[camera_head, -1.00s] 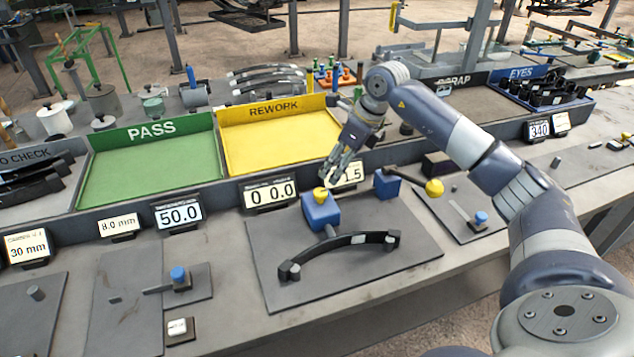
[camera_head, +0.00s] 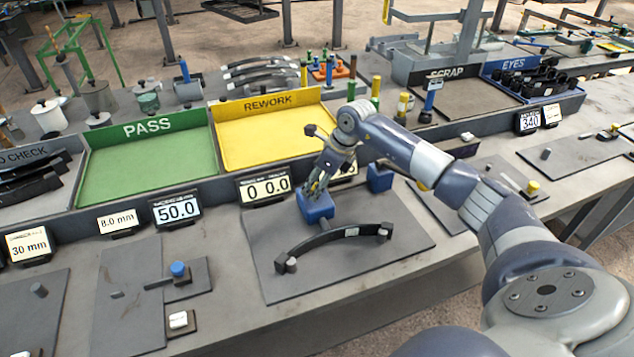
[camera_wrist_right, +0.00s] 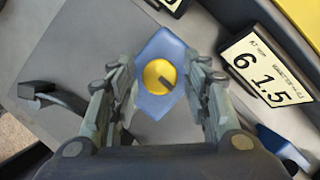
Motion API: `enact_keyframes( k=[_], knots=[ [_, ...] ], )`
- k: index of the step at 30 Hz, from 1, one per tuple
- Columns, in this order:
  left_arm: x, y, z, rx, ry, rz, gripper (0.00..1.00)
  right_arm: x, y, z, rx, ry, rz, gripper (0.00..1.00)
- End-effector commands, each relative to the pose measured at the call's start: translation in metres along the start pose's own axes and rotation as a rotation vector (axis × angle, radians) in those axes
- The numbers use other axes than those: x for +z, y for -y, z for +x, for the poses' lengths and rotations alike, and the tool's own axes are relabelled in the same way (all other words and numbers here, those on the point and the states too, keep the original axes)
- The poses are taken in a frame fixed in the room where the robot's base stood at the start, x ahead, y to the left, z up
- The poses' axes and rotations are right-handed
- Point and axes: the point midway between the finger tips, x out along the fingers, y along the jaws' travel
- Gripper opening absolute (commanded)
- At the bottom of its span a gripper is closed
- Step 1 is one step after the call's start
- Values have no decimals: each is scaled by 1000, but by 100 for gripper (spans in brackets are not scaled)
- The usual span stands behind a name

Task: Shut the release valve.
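A yellow round knob (camera_wrist_right: 158,76) with a dark slot sits on top of a blue block (camera_wrist_right: 166,98) in the right wrist view. I take it for the release valve. In the head view the blue block (camera_head: 316,207) stands on a grey plate, and my gripper hides the knob. My right gripper (camera_head: 316,188) points down just over the block. Its fingers, seen in the right wrist view (camera_wrist_right: 163,100), are apart on either side of the knob, with gaps visible. My left gripper is not in view.
A second blue block (camera_head: 380,178) stands to the right. Number displays (camera_head: 265,189) line the tray edge behind. Green (camera_head: 150,168) and yellow (camera_head: 275,140) trays lie beyond.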

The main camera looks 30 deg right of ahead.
Motion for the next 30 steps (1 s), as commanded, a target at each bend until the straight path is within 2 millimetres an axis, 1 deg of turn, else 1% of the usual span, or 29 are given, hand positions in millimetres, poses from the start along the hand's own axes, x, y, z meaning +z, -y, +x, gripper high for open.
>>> enact_keyframes(
  k=[1,2,3,4,9,17,23,30],
  knots=[
    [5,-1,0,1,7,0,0,0,0,0,0,0,0,25],
    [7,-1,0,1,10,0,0,0,0,0,0,0,0,19],
    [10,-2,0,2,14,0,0,0,0,0,0,0,0,10],
    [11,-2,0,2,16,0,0,0,0,0,0,0,0,7],
    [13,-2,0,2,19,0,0,0,0,0,0,0,2,7],
    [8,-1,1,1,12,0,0,0,-1,0,-22,0,53,7],
    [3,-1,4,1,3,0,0,0,-1,0,-71,1,169,7],
    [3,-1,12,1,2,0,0,0,-3,1,-155,1,368,7]
  ],
)
